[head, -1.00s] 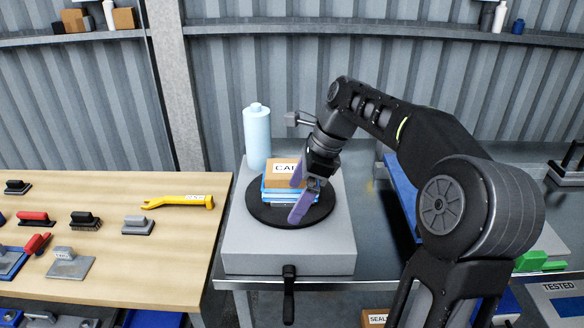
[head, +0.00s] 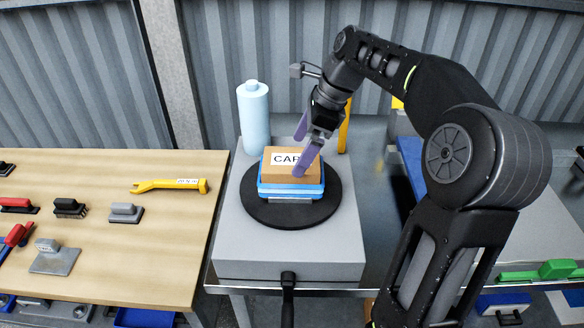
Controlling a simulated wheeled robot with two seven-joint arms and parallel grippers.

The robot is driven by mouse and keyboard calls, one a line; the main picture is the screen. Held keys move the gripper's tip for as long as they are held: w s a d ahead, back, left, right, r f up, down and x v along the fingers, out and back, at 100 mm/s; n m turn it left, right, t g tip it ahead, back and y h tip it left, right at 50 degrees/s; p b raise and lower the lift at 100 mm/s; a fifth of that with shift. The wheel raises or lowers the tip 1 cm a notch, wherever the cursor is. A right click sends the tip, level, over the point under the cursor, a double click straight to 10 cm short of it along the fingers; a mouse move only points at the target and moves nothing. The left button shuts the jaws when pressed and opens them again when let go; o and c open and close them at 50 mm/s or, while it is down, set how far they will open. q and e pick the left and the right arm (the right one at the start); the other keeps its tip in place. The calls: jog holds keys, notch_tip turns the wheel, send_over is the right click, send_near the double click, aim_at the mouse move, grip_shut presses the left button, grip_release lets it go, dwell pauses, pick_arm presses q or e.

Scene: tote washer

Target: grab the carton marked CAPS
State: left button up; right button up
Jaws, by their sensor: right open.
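The brown carton (head: 283,173) has a white label reading "CAP", with the rest hidden behind a finger of my right gripper. It lies on top of a blue-and-white stack (head: 290,190) on a round black plate (head: 262,211). My right gripper (head: 304,148) is open above the carton's right part, with its purple fingers pointing down. One finger is in front of the carton and the other shows behind it. I cannot tell whether either finger touches it. My left gripper is not in view.
The black plate sits on a grey box-shaped base (head: 285,252) with a black front lever (head: 288,295). A light blue bottle (head: 254,117) stands close behind the plate. A wooden table (head: 120,255) with brushes and a yellow wrench (head: 170,186) is at left.

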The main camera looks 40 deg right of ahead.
aim_at(287, 170)
jog(key=shift+x, duration=1.3)
jog(key=shift+f, duration=0.1)
jog(key=shift+w+p+x, duration=0.1)
jog(key=shift+p+x, duration=0.25)
jog(key=shift+x, duration=0.9)
jog(key=shift+w+p+x, duration=0.15)
jog(key=shift+p+x, duration=0.15)
jog(key=shift+x, duration=1)
jog(key=shift+c, duration=0.4)
jog(key=c, duration=1.6)
